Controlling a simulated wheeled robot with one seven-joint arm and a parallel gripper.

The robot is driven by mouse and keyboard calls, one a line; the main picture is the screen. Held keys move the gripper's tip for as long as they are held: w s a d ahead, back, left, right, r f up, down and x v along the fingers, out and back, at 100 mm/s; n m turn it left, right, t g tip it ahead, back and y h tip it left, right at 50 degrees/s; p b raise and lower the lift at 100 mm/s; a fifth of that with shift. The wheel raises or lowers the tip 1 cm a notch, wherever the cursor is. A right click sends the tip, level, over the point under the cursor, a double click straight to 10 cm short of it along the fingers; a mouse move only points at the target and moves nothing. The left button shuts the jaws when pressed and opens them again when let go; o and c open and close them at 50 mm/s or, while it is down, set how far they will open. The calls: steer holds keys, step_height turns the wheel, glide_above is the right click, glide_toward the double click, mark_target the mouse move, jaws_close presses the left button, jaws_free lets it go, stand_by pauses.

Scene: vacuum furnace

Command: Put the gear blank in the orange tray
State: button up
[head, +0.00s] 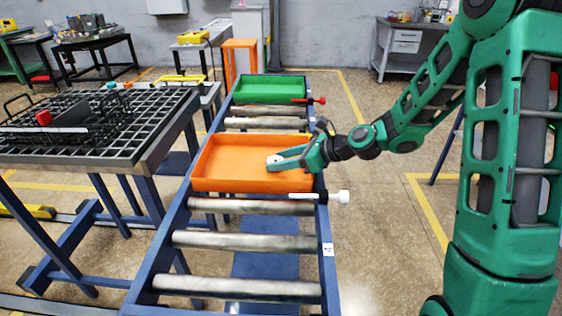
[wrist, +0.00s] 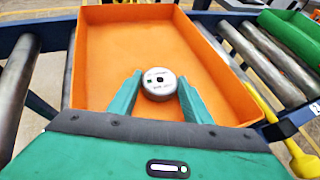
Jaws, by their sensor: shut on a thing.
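The orange tray (head: 230,184) sits on the roller conveyor and is otherwise empty as far as I see; it also fills the middle of the wrist view (wrist: 110,55). My gripper (head: 276,160) is over the right part of the tray, inside its outline. In the wrist view my gripper (wrist: 160,88) is shut on the gear blank (wrist: 159,82), a small round grey metal disc with a dark centre hole. The gear blank shows as a pale spot between the fingertips in the head view (head: 274,159). I cannot tell whether it touches the tray floor.
A green tray (head: 270,91) lies farther along the conveyor, with a red handle (head: 316,100) beside it. Bare rollers (head: 245,241) are in front of the orange tray. A grid-topped table (head: 150,130) holding a black rack stands at left.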

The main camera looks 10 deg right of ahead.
steer(key=shift+f, duration=0.1)
steer(key=o, duration=1.4)
steer(key=shift+c, duration=0.2)
steer(key=v, duration=1.2)
steer(key=shift+s, duration=0.2)
